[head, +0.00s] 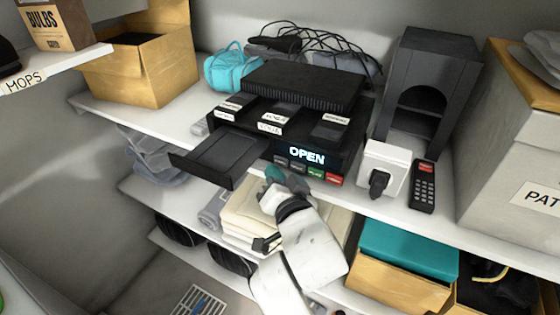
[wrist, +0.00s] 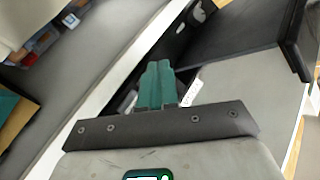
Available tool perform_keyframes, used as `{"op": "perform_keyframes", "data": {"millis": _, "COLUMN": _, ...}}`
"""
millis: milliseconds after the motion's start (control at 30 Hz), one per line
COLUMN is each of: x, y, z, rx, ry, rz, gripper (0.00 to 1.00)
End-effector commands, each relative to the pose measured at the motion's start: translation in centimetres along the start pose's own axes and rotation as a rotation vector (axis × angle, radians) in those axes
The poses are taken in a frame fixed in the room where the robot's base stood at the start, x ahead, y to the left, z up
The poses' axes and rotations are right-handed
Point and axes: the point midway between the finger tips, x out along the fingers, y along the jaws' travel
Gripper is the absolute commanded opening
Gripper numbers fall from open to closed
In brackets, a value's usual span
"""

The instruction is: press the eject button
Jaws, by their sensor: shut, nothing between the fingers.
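A black player (head: 345,150) stands on the shelf, its display reading OPEN. Its disc tray (head: 222,158) sticks out at the left. A row of small buttons lies under the display: dark ones at left, a green button (head: 315,172) and a red button (head: 334,179) at right. I cannot read which is eject. My gripper (head: 272,173), with teal fingers, is shut and empty, just below and in front of the left end of the row. It partly hides that area. In the wrist view, the shut fingers (wrist: 157,68) point at dark surfaces; no button is clearly visible.
A white box with a black plug (head: 380,178) and a remote (head: 423,185) stand right of the player. A dark tower (head: 430,80) is behind them. Folded cloths (head: 245,222) and a teal-lidded box (head: 408,247) are on the shelf below.

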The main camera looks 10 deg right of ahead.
Motion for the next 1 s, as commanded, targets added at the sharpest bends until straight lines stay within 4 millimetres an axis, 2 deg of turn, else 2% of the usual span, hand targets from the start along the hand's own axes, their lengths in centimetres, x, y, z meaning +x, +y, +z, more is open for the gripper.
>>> {"op": "perform_keyframes", "data": {"millis": 1000, "x": 0.52, "y": 0.36, "z": -0.45, "rx": 0.001, "ry": 0.0, "rz": 0.0, "gripper": 0.0}}
